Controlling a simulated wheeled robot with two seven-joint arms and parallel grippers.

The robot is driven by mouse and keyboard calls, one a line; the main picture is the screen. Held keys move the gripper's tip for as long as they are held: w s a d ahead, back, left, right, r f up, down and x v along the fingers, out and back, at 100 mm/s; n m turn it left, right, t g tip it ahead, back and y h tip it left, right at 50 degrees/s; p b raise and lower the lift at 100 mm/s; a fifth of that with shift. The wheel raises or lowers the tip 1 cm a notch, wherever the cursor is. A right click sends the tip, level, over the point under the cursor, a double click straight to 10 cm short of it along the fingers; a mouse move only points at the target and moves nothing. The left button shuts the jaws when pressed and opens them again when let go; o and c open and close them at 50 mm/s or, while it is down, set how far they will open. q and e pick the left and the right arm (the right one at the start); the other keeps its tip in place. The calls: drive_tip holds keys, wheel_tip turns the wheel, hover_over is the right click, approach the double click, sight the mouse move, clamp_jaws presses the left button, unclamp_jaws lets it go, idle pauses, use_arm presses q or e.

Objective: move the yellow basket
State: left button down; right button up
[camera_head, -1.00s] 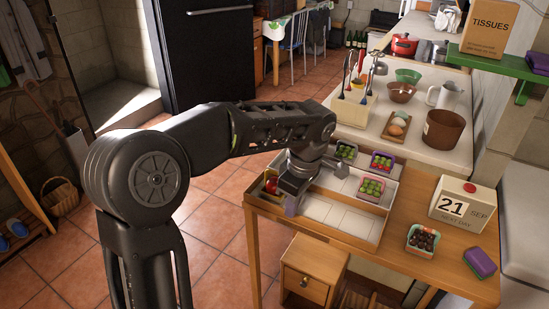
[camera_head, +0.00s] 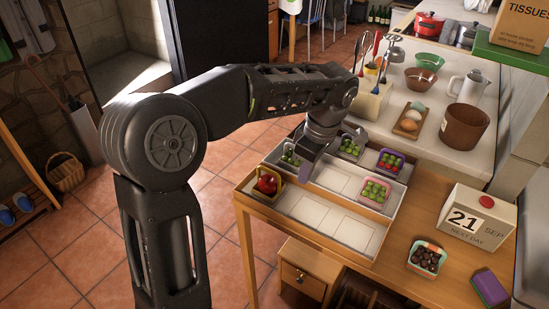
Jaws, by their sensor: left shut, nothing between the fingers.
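The yellow basket (camera_head: 279,177) holds red fruit and stands at the left end of the near row of a divided tray (camera_head: 316,235) on a wooden table. My left gripper (camera_head: 307,172) comes down over the tray, behind and to the right of the yellow basket. It is shut and empty, apart from the yellow basket in the picture. It partly hides a basket of green fruit (camera_head: 289,158) at the left of the far row. My right gripper is not in view.
The near row right of the yellow basket is empty. A basket of dark fruit (camera_head: 427,257), a calendar box (camera_head: 476,217) and a purple item (camera_head: 490,287) lie to the right.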

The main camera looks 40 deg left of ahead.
use_arm(q)
drive_tip(key=p, duration=0.3)
hover_over(269, 181)
drive_tip(key=a, duration=0.2)
drive_tip(key=shift+w+r, duration=0.1)
drive_tip(key=shift+w, duration=0.35)
drive_tip(key=shift+a+p, duration=0.2)
drive_tip(key=shift+p, duration=0.1)
drive_tip(key=shift+f+b, duration=0.6)
drive_tip(key=shift+f, duration=0.3)
drive_tip(key=shift+s+d, duration=0.1)
drive_tip(key=shift+d, duration=0.05)
